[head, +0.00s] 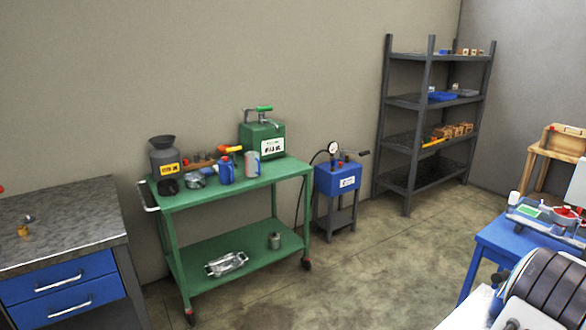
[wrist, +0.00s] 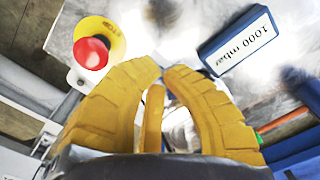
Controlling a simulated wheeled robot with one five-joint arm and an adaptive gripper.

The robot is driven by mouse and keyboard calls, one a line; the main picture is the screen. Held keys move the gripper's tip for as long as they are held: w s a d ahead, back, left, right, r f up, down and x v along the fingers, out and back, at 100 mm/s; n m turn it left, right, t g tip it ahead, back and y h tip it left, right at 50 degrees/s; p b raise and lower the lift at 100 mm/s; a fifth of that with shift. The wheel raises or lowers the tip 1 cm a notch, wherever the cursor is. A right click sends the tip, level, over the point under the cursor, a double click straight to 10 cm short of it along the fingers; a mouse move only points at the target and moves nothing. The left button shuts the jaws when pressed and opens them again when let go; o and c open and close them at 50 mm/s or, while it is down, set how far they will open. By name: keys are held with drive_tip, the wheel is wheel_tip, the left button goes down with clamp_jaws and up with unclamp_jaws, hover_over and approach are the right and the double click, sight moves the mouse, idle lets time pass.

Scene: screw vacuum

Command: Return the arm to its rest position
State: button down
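My gripper (wrist: 164,68) shows in the wrist view with thick yellow curved fingers. Their tips come together near the middle of the picture, and I see nothing held between them. Behind the fingers is a grey metallic surface (wrist: 205,20). A red mushroom button (wrist: 91,53) on a yellow round base lies to the upper left of the fingers. The gripper is not visible in the head view.
In the head view, a green cart (head: 240,185) with cans and tools stands left of centre. A grey bench (head: 60,225) is at left, and a shelf rack (head: 425,145) at the back right. A blue table (head: 485,250) is at right.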

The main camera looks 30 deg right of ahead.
drive_tip(key=shift+r+p, duration=0.4)
drive_tip(key=shift+r, duration=0.55)
drive_tip(key=shift+s+a, duration=0.1)
drive_tip(key=shift+n, duration=0.6)
drive_tip(key=a+f, duration=0.1)
drive_tip(key=a, duration=0.1)
drive_tip(key=a+f+n+y, duration=0.1)
drive_tip(key=a, duration=0.1)
drive_tip(key=a+f+n+y, duration=0.1)
drive_tip(key=a, duration=0.2)
drive_tip(key=shift+n+y, duration=0.5)
drive_tip(key=shift+n, duration=0.1)
drive_tip(key=a, duration=0.2)
drive_tip(key=a+r, duration=0.1)
drive_tip(key=a, duration=0.1)
drive_tip(key=shift+a+r, duration=0.1)
drive_tip(key=shift+a, duration=0.15)
drive_tip(key=w+a+r+n+t+h, duration=0.1)
drive_tip(key=w+a+r+n, duration=0.5)
drive_tip(key=a, duration=0.5)
drive_tip(key=w+a+r+n+t+h, duration=0.1)
drive_tip(key=w+a+r+n, duration=0.5)
drive_tip(key=a, duration=0.6)
drive_tip(key=w+a+r+n+t+h, duration=0.1)
drive_tip(key=w+a+r+n, duration=0.5)
drive_tip(key=a, duration=0.5)
drive_tip(key=shift+a+r+n+t, duration=0.15)
drive_tip(key=shift+n+t, duration=0.15)
drive_tip(key=shift+n, duration=0.1)
